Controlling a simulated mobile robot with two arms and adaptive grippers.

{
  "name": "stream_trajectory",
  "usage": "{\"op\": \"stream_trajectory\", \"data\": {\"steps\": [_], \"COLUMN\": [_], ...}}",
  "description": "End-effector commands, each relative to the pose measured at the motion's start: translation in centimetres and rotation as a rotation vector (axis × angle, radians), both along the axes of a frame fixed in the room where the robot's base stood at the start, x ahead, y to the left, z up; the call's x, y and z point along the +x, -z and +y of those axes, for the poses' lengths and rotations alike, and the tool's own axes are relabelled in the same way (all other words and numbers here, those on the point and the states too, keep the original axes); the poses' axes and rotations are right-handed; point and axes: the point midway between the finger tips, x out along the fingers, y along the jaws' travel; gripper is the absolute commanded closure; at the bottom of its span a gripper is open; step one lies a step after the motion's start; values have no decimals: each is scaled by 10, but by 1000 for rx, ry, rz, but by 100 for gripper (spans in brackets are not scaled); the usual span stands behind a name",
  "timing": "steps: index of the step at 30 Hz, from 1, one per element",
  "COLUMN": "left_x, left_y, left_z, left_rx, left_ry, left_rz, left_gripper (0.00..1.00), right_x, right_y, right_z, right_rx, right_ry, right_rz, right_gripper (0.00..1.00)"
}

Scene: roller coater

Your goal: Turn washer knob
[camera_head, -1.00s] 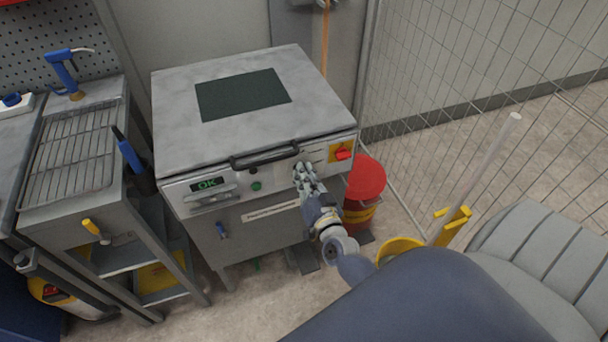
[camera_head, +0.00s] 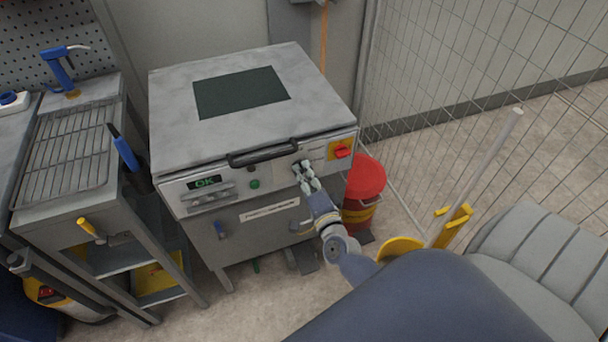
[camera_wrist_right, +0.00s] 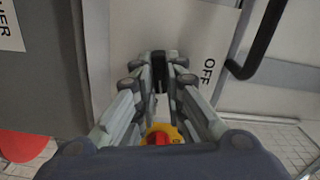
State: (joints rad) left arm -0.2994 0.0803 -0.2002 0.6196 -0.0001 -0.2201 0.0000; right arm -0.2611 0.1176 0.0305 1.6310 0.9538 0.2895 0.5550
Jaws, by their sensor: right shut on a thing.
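The washer is a grey metal cabinet (camera_head: 165,115) with a control panel along its front upper edge. My right gripper (camera_head: 302,170) is at the right half of this panel, left of a red switch on a yellow plate (camera_head: 341,151). In the right wrist view, the fingertips of the gripper (camera_wrist_right: 163,65) are shut on a small dark knob (camera_wrist_right: 160,60) on a light panel beside the word OFF. The fingers hide most of the knob. In the head view the knob is covered by the gripper. My left gripper is in neither view.
A black handle (camera_head: 263,155) runs along the lid's front edge, close to the gripper. A green OK display (camera_head: 207,182) and a green button (camera_head: 254,184) are to the left. A red bucket (camera_head: 365,180) stands beside the washer, near my right arm. A wire fence is at right.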

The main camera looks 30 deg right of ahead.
Motion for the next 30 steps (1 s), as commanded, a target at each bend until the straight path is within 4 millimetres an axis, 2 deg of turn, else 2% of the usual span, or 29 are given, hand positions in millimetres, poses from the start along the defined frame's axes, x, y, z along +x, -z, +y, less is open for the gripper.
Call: {"op": "stream_trajectory", "data": {"steps": [12,29,30], "left_x": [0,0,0], "left_y": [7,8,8], "left_z": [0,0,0], "left_rx": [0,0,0], "left_ry": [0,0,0], "left_rz": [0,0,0], "left_gripper": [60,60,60], "right_x": [-1,-1,-1], "right_y": [3,2,3], "right_z": [0,0,0], "right_rx": [189,220,220], "right_ry": [0,0,0], "right_rz": [-42,-49,-49], "right_gripper": [100,100,85]}}
